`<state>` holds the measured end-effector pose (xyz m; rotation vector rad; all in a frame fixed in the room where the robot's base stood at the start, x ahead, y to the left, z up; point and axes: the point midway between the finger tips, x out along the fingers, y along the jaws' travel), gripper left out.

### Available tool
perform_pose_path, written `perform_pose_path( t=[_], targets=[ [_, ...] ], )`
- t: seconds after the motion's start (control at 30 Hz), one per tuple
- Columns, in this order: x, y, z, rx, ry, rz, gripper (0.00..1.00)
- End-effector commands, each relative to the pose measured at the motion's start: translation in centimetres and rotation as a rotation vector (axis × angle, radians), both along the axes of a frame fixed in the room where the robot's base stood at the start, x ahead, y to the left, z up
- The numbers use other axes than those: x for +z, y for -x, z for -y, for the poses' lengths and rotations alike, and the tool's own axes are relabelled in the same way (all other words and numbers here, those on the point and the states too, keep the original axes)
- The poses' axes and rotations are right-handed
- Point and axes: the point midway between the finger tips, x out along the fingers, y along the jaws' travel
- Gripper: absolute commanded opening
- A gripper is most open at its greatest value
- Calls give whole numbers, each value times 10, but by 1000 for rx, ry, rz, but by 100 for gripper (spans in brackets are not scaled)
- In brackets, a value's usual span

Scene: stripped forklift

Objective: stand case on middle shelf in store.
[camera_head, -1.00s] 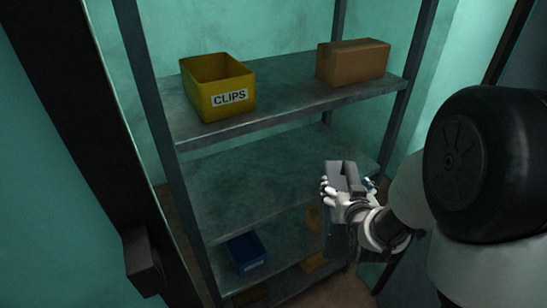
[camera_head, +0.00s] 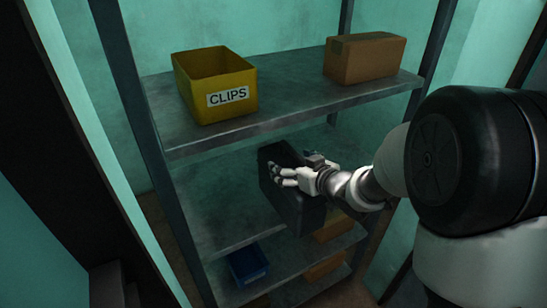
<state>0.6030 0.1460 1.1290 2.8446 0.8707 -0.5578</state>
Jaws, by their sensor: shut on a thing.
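The case (camera_head: 300,212) is dark grey and boxy, and it stands roughly upright at the front of the middle shelf (camera_head: 205,205). Its lower front part overlaps the shelf's front edge in the picture, so I cannot tell whether it touches the shelf. My gripper (camera_head: 287,178) is shut on the case near its top, reaching in from the right. The fingers and the case hide part of the shelf's right side.
The top shelf (camera_head: 290,100) above holds a yellow CLIPS bin (camera_head: 214,88) and a cardboard box (camera_head: 366,58). A blue bin (camera_head: 249,264) and several boxes (camera_head: 325,266) are lower down. Shelf posts (camera_head: 137,140) stand at the sides. The middle shelf's left part is bare.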

Motion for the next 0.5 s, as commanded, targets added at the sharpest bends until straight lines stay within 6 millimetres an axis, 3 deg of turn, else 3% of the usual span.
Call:
perform_pose_path(
  t=[0.3, 0.5],
  targets=[
    [2, -63, -42, 2, -2, 8, 16],
    [3, -85, -57, 0, -4, 6, 16]
  ],
)
